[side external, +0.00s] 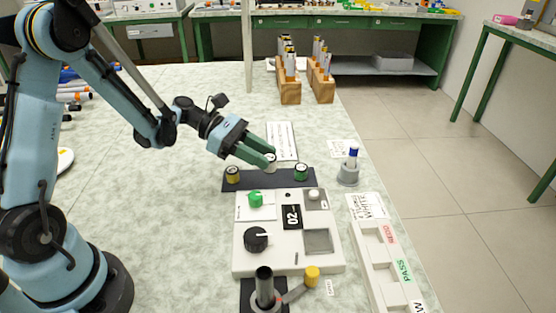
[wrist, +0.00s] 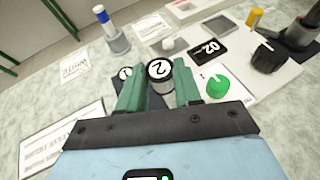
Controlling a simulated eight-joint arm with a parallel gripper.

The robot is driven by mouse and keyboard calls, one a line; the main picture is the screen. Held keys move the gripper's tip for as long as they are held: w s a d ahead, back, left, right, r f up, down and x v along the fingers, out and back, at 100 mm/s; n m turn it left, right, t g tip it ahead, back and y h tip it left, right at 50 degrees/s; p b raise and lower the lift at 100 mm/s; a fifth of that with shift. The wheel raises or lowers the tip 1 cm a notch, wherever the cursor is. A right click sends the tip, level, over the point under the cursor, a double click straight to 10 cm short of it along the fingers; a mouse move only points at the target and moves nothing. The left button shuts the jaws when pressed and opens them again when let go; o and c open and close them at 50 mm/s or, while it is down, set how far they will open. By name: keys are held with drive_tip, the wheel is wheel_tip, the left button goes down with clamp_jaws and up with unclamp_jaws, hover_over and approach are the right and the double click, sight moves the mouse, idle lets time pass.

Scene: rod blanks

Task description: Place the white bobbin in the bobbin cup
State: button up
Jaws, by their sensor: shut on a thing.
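The white bobbin (side external: 271,167) is between the fingers of my gripper (side external: 268,158), at the middle of a dark strip (side external: 252,181). In the wrist view, its top (wrist: 158,69) shows a "2", and the gripper (wrist: 160,98) is shut on its sides. I cannot tell whether it still touches the strip. A yellow bobbin (side external: 232,174) stands at the strip's left end and a green one (side external: 301,172) at its right end. No part is clearly marked as the bobbin cup; a grey round holder (side external: 348,176) right of the strip holds a blue-topped white piece.
A white panel (side external: 240,263) with a green knob (side external: 255,199), black knob (side external: 256,239) and square recess (side external: 318,240) lies in front of the strip. A labelled tray (side external: 370,250) is at right. A dark post (side external: 265,285) stands in front; wooden racks (side external: 290,92) stand behind.

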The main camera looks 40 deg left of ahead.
drive_tip(key=s+d+r+m+g+h, duration=0.15)
drive_tip(key=s+d+r, duration=0.25)
drive_tip(key=s+d, duration=0.6)
drive_tip(key=s+d+r+m+g, duration=0.3)
drive_tip(key=s+d, duration=0.2)
drive_tip(key=d, duration=0.8)
hover_over(308, 235)
drive_tip(key=shift+y, duration=0.25)
wheel_tip(308, 235, down, 7)
drive_tip(key=shift+r, duration=0.1)
drive_tip(key=shift+f, duration=1.95)
drive_tip(key=shift+f, duration=0.15)
drive_tip(key=o, duration=1)
